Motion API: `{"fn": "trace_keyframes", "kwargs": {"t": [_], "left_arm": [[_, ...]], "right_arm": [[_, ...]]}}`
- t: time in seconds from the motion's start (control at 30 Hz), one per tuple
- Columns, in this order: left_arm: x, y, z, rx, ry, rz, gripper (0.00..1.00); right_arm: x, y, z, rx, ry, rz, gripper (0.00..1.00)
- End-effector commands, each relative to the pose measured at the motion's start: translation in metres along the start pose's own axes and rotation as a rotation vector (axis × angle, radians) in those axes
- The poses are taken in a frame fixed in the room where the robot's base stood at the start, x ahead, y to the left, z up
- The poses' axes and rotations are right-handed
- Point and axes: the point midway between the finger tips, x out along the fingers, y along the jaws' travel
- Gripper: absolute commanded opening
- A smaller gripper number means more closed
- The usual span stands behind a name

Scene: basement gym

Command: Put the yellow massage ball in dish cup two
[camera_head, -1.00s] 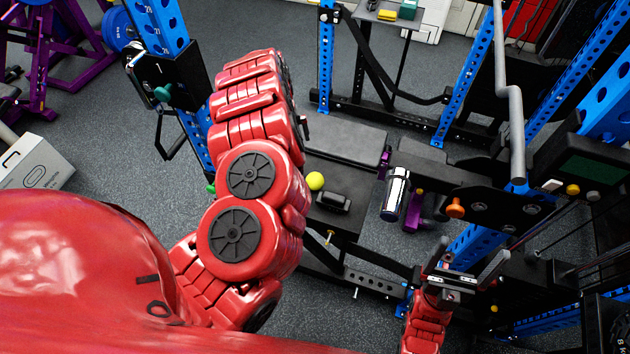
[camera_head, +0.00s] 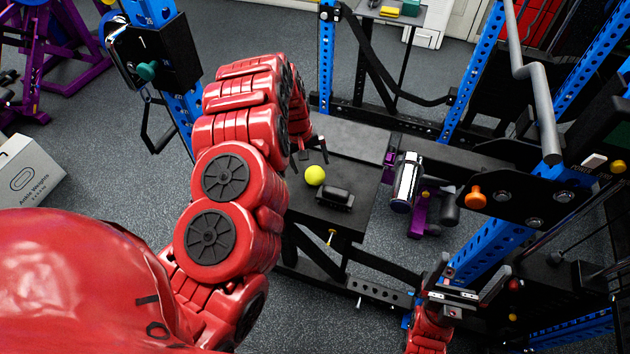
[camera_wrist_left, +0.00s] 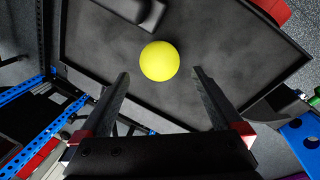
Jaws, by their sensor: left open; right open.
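The yellow massage ball (camera_head: 314,176) rests on a black bench pad (camera_head: 345,221) beside a small black object. In the left wrist view the ball (camera_wrist_left: 159,61) lies just beyond and between the two spread fingers. My left gripper (camera_wrist_left: 160,75) is open and empty; in the head view most of it is hidden behind the red arm, with a fingertip (camera_head: 322,142) showing near the ball. My right gripper (camera_head: 480,272) is open and empty at the lower right, away from the pad. I cannot make out a dish cup in either view.
A small black block-like object (camera_head: 335,197) sits on the pad next to the ball. A chrome cylinder (camera_head: 405,182) stands to the right of the pad. Blue rack posts (camera_head: 474,75) and a grey bar (camera_head: 535,80) crowd the right side. A white box (camera_head: 28,170) is at far left.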

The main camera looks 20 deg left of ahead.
Motion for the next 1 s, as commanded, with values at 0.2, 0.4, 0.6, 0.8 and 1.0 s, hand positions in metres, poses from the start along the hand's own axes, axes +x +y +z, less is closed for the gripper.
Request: {"fn": "trace_keyframes", "kwargs": {"t": [0.2, 0.4, 0.6, 0.8, 1.0], "left_arm": [[0.015, 0.0, 0.006, 0.001, -0.004, -0.005, 1.0], [0.039, -0.001, 0.007, -0.001, 0.0, -0.005, 1.0], [0.05, 0.0, 0.007, 0.0, 0.0, -0.001, 1.0], [0.051, 0.0, 0.007, 0.0, 0.0, 0.0, 1.0], [0.051, 0.0, 0.007, 0.0, 0.0, 0.0, 0.71]], "right_arm": [[0.018, 0.001, -0.003, 0.0, 0.0, 0.0, 1.0], [0.027, 0.001, -0.004, 0.0, 0.0, 0.0, 1.0], [0.029, 0.002, -0.005, 0.0, 0.0, 0.0, 1.0], [0.029, 0.001, -0.005, 0.0, 0.0, 0.0, 1.0], [0.029, 0.001, -0.005, 0.0, 0.0, 0.0, 1.0]]}}
